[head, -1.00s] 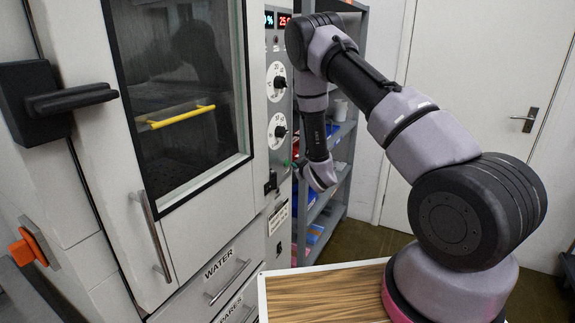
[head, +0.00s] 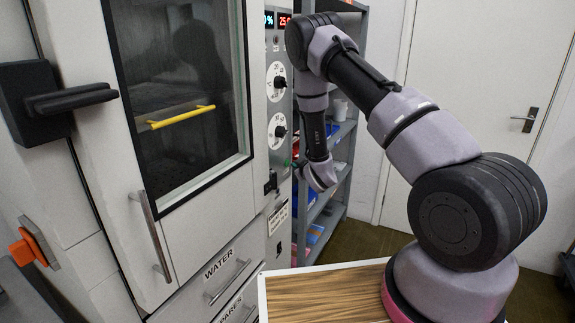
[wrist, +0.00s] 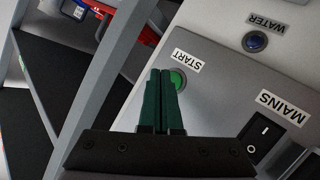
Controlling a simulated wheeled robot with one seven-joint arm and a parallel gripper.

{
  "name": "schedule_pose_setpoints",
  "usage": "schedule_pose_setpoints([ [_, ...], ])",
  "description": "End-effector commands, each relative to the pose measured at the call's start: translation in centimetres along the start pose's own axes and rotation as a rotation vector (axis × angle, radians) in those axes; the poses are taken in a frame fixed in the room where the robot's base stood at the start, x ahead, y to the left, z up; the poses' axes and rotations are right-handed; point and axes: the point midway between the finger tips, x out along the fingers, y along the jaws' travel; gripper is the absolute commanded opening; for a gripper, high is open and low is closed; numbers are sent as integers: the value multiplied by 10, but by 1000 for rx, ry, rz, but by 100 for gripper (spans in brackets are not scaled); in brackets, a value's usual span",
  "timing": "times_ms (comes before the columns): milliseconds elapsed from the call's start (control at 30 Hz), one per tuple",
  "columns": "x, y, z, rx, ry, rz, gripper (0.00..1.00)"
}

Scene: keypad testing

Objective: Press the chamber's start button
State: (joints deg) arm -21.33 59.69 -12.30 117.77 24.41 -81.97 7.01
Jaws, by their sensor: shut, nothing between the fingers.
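The chamber (head: 200,190) stands at the left in the head view, its door closed. Its start button is a round green button (wrist: 178,79) beside a START label (wrist: 187,61) in the wrist view. My gripper (wrist: 160,72) is shut and empty, with dark green fingers. In the wrist view its fingertips overlap the left edge of the button; I cannot tell whether they touch it. In the head view my gripper (head: 294,164) is small, close to the control panel (head: 279,120), and the button is hard to make out there.
Grey shelving (head: 335,180) with bins stands just right of the chamber. A yellow-handled rack (head: 181,117) shows through the chamber window. A closed door (head: 480,110) is at the back right.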

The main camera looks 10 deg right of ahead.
Motion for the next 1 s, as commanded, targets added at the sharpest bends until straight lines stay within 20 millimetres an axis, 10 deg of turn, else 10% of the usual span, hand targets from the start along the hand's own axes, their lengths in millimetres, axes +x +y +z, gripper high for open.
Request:
schedule_pose_setpoints([
  [1000,6,-4,-5,1,0,0,0],
])
